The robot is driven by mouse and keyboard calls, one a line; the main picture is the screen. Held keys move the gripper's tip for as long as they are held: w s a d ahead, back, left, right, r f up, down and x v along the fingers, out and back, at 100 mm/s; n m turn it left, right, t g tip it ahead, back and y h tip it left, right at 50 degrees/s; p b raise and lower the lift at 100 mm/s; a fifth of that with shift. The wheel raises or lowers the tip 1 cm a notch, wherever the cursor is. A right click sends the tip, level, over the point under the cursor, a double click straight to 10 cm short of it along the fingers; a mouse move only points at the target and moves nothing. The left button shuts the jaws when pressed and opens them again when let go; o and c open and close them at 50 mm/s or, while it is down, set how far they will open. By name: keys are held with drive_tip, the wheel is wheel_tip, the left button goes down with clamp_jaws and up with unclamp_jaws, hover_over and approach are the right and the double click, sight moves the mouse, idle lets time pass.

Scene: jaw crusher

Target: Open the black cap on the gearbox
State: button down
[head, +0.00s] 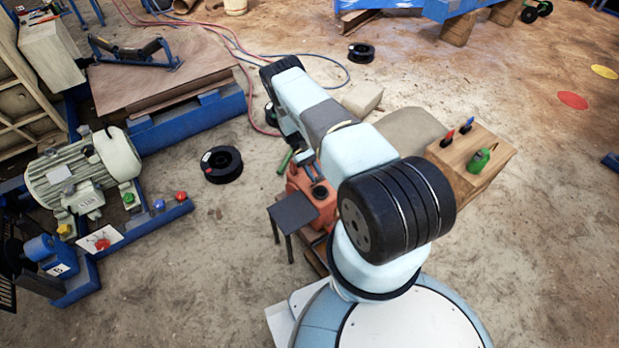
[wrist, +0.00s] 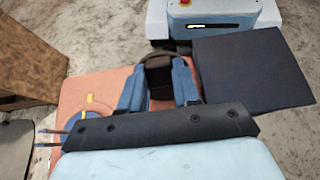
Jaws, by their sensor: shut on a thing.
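The gearbox is an orange-red housing (head: 300,180) beside my base in the head view, partly hidden by my arm. Its top (wrist: 75,92) fills the lower middle of the wrist view. A dark block-like cap (wrist: 158,78) stands near the far edge of that top in the wrist view. My gripper (wrist: 159,88) has its two blue fingers on either side of the cap, shut on it. I cannot tell whether the cap is still seated, as its lower part is hidden. In the head view my fingers cannot be made out behind my arm.
A dark flat plate (wrist: 250,70) on legs stands close beside the gearbox; it also shows in the head view (head: 292,212). A wooden block (head: 470,160) with small tools is on the right. A motor (head: 80,175) stands at the left. A black reel (head: 221,164) lies on open floor.

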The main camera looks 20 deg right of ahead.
drive_tip(key=shift+a+f, duration=0.15)
drive_tip(key=shift+a, duration=0.05)
drive_tip(key=c, duration=1.1)
unclamp_jaws()
drive_tip(key=shift+w, duration=0.1)
drive_tip(key=o, duration=0.3)
drive_tip(key=shift+d, duration=0.1)
drive_tip(key=v, duration=1.4)
